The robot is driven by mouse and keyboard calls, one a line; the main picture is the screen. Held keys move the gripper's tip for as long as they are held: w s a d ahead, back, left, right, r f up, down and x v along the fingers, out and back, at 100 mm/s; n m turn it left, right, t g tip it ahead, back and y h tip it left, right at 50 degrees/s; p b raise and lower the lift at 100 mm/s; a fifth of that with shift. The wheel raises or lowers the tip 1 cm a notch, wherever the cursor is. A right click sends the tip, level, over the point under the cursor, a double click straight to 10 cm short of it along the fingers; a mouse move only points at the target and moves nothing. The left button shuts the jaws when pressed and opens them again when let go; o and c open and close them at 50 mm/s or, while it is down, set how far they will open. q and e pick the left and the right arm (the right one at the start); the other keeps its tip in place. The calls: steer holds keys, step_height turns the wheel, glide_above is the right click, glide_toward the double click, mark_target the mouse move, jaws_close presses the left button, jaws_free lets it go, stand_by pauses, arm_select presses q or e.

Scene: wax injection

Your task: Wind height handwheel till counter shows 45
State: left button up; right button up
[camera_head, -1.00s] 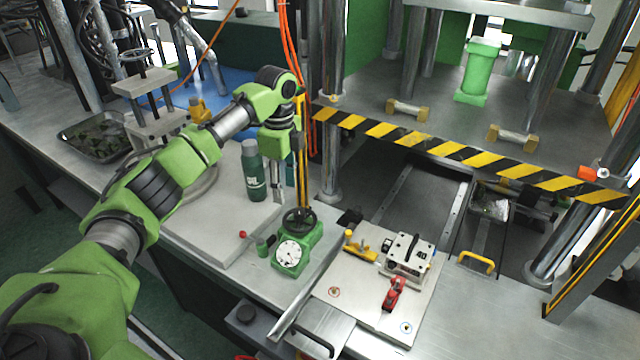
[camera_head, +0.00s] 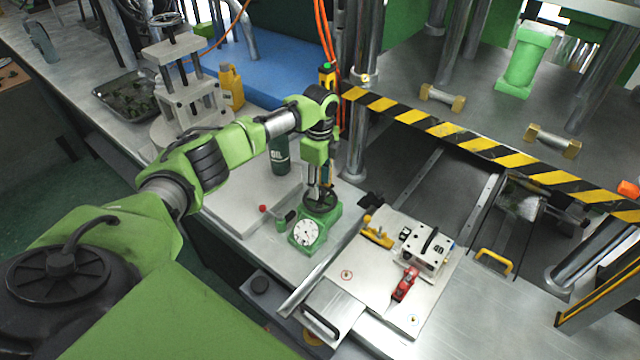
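A dark handwheel (camera_head: 322,204) sits on top of a small green unit (camera_head: 327,224) on the bench. The unit's front carries a round white dial (camera_head: 305,232); its marks are too small to read. A red-tipped lever is beside it. My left gripper (camera_head: 319,196) points straight down at the handwheel, with its fingertips at or just above the wheel. I cannot tell whether it touches the wheel or whether the fingers are closed. My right gripper is out of view.
A green bottle (camera_head: 279,156) stands behind the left arm. A plate (camera_head: 372,285) with a metal block (camera_head: 428,247), a yellow clamp (camera_head: 377,232) and a red clamp (camera_head: 405,284) lies right of the unit. A striped barrier (camera_head: 480,143) crosses the press. A grey hand press (camera_head: 190,90) stands at the left.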

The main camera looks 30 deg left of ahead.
mark_target(320, 196)
arm_select(q)
steer(key=shift+f, duration=1.3)
steer(key=c, duration=1.1)
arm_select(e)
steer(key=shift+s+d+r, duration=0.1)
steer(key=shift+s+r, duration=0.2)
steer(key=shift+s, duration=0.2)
arm_select(q)
steer(key=shift+n+p, duration=0.4)
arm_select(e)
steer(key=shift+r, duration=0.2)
